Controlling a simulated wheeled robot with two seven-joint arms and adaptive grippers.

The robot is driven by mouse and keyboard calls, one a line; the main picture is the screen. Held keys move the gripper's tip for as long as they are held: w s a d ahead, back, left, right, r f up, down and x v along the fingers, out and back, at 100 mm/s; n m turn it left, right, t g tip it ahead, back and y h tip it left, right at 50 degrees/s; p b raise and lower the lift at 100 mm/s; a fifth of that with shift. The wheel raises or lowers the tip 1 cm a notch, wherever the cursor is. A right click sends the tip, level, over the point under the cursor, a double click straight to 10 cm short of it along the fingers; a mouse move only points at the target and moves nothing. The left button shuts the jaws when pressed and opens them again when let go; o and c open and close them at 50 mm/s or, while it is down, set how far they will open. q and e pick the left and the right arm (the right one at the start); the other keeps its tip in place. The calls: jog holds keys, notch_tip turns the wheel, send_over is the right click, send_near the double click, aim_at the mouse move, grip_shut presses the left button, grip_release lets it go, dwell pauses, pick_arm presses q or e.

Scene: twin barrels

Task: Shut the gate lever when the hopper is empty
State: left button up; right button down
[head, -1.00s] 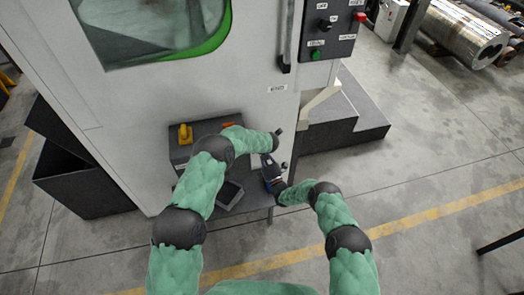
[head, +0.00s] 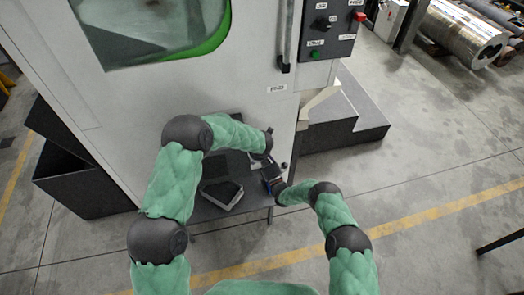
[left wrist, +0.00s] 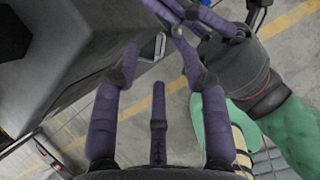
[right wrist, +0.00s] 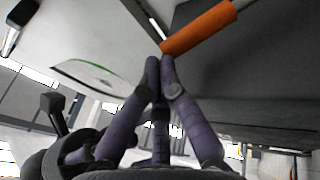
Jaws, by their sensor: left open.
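An orange cylindrical bar (right wrist: 200,27), perhaps the gate lever's grip, crosses the top of the right wrist view against a dark grey body. My right gripper (right wrist: 160,60) has its fingers together just below the bar's left end; I cannot tell if they touch it. It also shows in the left wrist view (left wrist: 185,18). My left gripper (left wrist: 157,62) is open and empty, its fingers spread, close to the right gripper and beside a dark grey box (left wrist: 60,50).
A white machine cabinet (head: 110,110) with a switch panel (head: 328,28) stands in front. A small dark tray (head: 222,194) sits on the low shelf (head: 252,203). A dark bin (head: 80,185) is at the left, a grey step (head: 350,125) at the right.

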jog(key=w+r+g, duration=0.1)
jog(key=w+a+r+g+h+p, duration=0.1)
jog(key=w, duration=0.1)
jog(key=shift+r+m+h, duration=0.25)
jog(key=shift+m+h, duration=0.05)
jog(key=shift+w+a+b, duration=0.2)
jog(key=shift+w+b, duration=0.25)
jog(key=shift+b, duration=0.1)
pick_arm(q)
jog(key=s+a+f+m+g+h, duration=0.1)
jog(key=s+f+m, duration=0.2)
jog(key=s+m, duration=0.8)
jog(key=s+a+f+m+g+h, duration=0.1)
jog(key=s+f+m, duration=0.3)
jog(key=s+m, duration=0.8)
jog(key=s+a+f+m+g+h, duration=0.1)
jog(key=s+f+m+g+h, duration=0.1)
jog(key=s+m, duration=0.9)
jog(key=shift+s+a+f+m+g+h, duration=0.15)
jog(key=shift+s+f+m+g+h, duration=0.15)
jog(key=shift+s+f+h, duration=0.7)
pick_arm(e)
jog(key=shift+w+r, duration=0.15)
jog(key=shift+r, duration=0.3)
pick_arm(q)
jog(key=shift+s+r+y, duration=0.2)
jog(key=shift+r+y, duration=0.05)
jog(key=shift+y, duration=0.05)
